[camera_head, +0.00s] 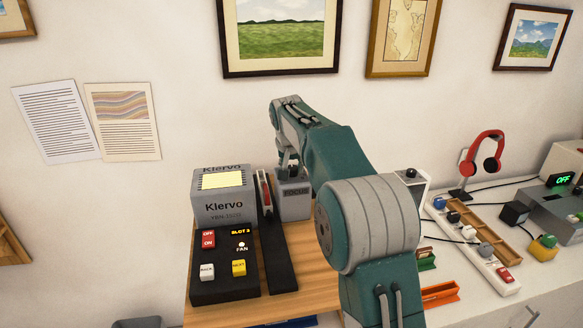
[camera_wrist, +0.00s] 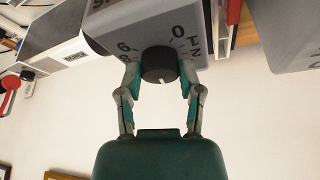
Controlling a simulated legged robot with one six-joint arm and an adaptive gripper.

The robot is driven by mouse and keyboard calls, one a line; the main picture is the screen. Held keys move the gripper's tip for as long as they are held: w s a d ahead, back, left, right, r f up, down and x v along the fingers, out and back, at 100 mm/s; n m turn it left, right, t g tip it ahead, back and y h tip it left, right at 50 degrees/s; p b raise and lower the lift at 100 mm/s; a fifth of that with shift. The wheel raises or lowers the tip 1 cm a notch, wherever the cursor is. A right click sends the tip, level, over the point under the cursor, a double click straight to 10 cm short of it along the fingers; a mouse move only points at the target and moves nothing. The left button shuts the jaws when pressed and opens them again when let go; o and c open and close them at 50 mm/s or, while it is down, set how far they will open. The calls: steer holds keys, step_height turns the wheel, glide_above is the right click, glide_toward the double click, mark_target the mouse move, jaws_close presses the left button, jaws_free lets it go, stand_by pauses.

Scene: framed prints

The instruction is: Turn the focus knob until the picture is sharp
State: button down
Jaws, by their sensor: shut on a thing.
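The grey box marked FOCUS (camera_head: 294,207) stands on the wooden table behind my arm. Its round black focus knob (camera_wrist: 159,65) shows in the wrist view, with a short white mark on its lower edge and printed numbers around it. My gripper (camera_wrist: 160,77) is shut on the knob, one finger on each side. In the head view my gripper (camera_head: 288,165) reaches down at the box, and the knob is hidden there. The grey Klervo unit (camera_head: 222,207) stands to the left with a plain pale yellow lit panel (camera_head: 222,181) on top. No projected picture can be made out.
A black control panel (camera_head: 225,285) with red, white and yellow buttons lies in front of the Klervo unit. A black upright slide part stands between unit and focus box. Red headphones (camera_head: 483,160) and a power strip (camera_head: 475,240) are at right. Framed prints (camera_head: 280,35) hang above.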

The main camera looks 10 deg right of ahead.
steer(key=shift+a+f+m+h, duration=0.1)
steer(key=shift+m+h, duration=0.2)
steer(key=shift+m, duration=0.5)
steer(key=shift+c, duration=1.3)
jaws_free()
steer(key=v, duration=1.2)
steer(key=shift+w, duration=0.3)
steer(key=shift+a, duration=0.1)
